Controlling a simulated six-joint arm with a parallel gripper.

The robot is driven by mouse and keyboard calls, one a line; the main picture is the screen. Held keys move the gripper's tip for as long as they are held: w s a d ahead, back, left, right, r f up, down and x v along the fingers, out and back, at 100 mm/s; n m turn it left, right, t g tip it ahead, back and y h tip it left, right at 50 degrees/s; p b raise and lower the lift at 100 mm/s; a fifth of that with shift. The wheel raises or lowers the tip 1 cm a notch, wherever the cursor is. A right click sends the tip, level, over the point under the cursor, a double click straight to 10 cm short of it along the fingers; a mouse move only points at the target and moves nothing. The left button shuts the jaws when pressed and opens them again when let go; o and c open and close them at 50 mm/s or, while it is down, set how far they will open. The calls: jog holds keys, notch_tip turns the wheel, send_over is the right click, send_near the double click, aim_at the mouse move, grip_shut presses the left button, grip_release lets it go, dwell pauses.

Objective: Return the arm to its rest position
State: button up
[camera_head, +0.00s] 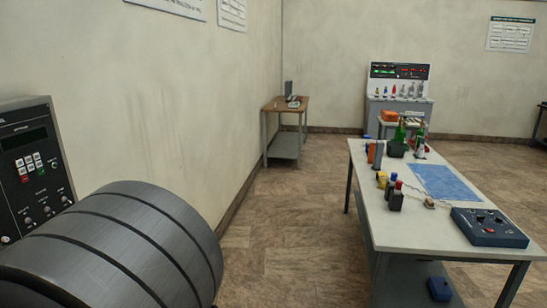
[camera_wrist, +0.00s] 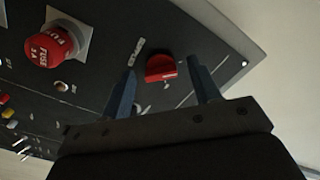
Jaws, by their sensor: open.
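My gripper (camera_wrist: 161,66) shows in the wrist view with its two dark blue-grey fingers apart and nothing held. A red knob (camera_wrist: 160,69) on a dark panel (camera_wrist: 105,62) appears in the gap between the fingertips. No contact between the fingers and the knob is visible, and the exact distance to the panel cannot be told. My gripper is not seen in the head view.
A larger red cap (camera_wrist: 52,46) with white lettering stands on the same panel, left of my fingers. In the head view, a control panel (camera_head: 35,165) is at the left. A white table (camera_head: 420,226) with equipment stands right, with open floor (camera_head: 285,235) left of it.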

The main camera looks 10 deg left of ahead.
jog(key=d, duration=1.8)
jog(key=a+m, duration=1.2)
jog(key=a, duration=0.6)
jog(key=shift+r, duration=0.2)
